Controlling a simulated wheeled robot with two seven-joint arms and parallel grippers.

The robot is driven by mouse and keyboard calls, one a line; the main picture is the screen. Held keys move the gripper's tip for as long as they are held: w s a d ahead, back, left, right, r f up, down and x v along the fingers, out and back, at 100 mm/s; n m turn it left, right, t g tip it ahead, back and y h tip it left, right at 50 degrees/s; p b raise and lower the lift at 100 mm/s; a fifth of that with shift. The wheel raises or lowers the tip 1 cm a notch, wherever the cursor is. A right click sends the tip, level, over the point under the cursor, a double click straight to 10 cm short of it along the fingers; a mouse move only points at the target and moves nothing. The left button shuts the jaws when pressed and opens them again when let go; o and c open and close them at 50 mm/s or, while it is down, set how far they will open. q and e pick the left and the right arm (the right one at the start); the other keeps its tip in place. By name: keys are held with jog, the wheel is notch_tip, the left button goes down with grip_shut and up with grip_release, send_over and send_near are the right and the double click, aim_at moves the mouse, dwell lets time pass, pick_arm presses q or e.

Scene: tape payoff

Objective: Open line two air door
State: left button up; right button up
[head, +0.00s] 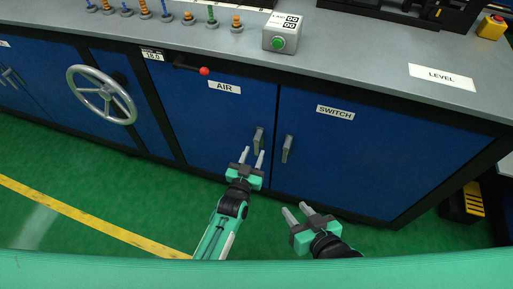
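The blue air door (205,118), labelled AIR, is closed in the front of the cabinet. Its grey upright handle (258,141) sits near the door's right edge. My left gripper (252,158) is just below and in front of this handle, its two fingers apart and pointing up toward it. I cannot tell whether a finger touches the handle. My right gripper (297,212) is lower and to the right, in front of the lower cabinet, with its fingers apart and nothing between them.
The blue switch door (350,150) with its own handle (287,149) is on the right. A red-knobbed lever (204,71) sticks out above the air door. A handwheel (102,95) is on the left. Green floor (130,200) in front is clear.

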aim_at(256, 148)
pick_arm(q)
jog(key=shift+x, duration=1.95)
jog(key=shift+c, duration=0.5)
grip_shut()
